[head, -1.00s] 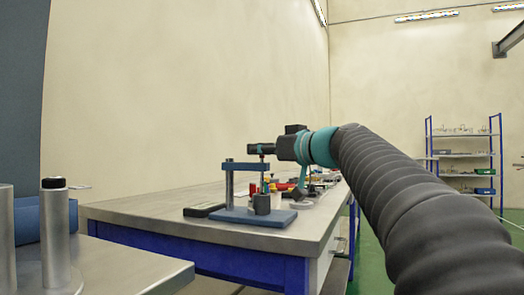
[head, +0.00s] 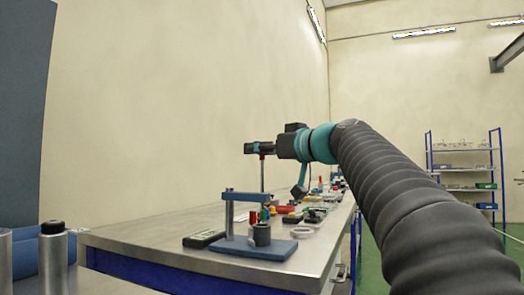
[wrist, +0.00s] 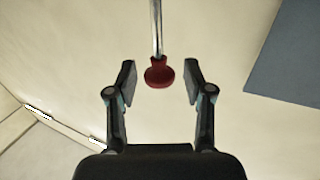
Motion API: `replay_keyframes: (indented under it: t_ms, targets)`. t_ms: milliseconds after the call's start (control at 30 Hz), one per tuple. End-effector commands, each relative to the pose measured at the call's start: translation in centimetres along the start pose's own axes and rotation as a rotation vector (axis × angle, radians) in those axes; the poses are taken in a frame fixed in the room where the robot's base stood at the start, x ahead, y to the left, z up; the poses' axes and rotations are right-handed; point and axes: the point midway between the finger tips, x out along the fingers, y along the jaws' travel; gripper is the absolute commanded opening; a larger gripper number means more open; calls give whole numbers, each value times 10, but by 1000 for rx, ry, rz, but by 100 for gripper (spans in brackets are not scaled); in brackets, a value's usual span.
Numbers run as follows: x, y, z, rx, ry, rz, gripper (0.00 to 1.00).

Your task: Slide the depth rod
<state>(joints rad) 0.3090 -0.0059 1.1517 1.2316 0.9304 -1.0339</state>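The depth rod (head: 262,176) stands upright above the blue crossbar (head: 240,196) of a small stand (head: 231,218). A long stretch of the rod shows above the bar. Its dark red knob (wrist: 159,74) sits at the end of the silver rod (wrist: 156,28) in the wrist view. My gripper (head: 256,148) is level with the top of the rod. In the wrist view my gripper (wrist: 160,70) is open, with one finger on each side of the knob and a gap on both sides. A dark grey cylinder (head: 262,236) stands on the blue base (head: 275,250) under the crossbar.
The stand is near the front end of a long grey bench (head: 180,240). A dark flat device (head: 203,239) lies left of it, and several small coloured parts crowd the bench behind. Metal cylinders (head: 53,260) stand at the lower left. The air around my gripper is clear.

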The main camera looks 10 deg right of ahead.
Motion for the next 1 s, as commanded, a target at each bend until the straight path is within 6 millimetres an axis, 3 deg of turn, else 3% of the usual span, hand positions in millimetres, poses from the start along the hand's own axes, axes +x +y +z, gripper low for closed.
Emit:
replay_keyframes:
  t_ms: [267,700,1000]
  targets:
    - [-12,0,0,-1,-1,1,52]
    - [-92,1,1,0,-1,4,52]
    - [-118,1,0,0,0,2,52]
